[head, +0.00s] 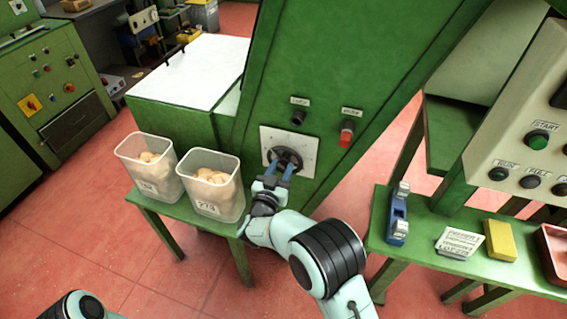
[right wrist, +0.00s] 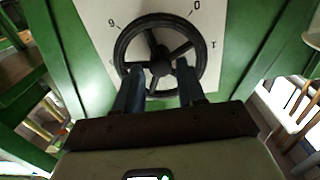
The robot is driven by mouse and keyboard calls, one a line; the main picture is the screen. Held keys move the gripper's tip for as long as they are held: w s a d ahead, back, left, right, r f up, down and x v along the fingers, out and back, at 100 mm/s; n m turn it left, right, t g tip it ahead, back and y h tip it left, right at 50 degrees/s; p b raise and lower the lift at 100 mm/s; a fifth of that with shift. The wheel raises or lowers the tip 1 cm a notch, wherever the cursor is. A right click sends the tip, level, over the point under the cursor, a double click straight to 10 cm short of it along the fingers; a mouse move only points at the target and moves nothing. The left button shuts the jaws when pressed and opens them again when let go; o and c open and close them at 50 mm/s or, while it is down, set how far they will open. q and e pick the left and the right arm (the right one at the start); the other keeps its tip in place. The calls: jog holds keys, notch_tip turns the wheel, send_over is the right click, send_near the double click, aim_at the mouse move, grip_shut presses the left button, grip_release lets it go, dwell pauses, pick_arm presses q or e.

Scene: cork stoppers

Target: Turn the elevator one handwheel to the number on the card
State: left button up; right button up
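The black handwheel (head: 288,158) sits on a white dial plate (head: 305,142) on the green elevator housing. My right gripper (head: 279,168) is at the wheel. In the right wrist view its two fingers (right wrist: 160,75) are spread apart, overlapping the lower rim on either side of the hub; contact is unclear. A white printed card (head: 458,243) lies on the green bench; its number is unreadable. My left gripper is out of view.
Two clear bins of corks (head: 150,170) (head: 214,190) stand on a green stand left of the wheel. A black knob (head: 298,118) and a red one (head: 346,133) sit above it. A blue tool (head: 397,215) and yellow block (head: 499,241) lie on the right bench.

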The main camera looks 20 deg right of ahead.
aim_at(284, 164)
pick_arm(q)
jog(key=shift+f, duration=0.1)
pick_arm(e)
jog(key=shift+x, duration=1.5)
jog(key=shift+c, duration=0.3)
grip_shut()
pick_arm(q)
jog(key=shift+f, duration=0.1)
pick_arm(e)
jog(key=shift+f+m+b, duration=0.1)
jog(key=shift+m+b, duration=0.4)
jog(key=m+b, duration=0.4)
jog(key=m, duration=0.2)
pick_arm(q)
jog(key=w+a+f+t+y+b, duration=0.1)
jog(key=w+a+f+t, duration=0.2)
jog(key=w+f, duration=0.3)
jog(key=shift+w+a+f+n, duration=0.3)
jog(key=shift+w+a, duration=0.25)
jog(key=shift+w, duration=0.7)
pick_arm(e)
jog(key=shift+m, duration=1)
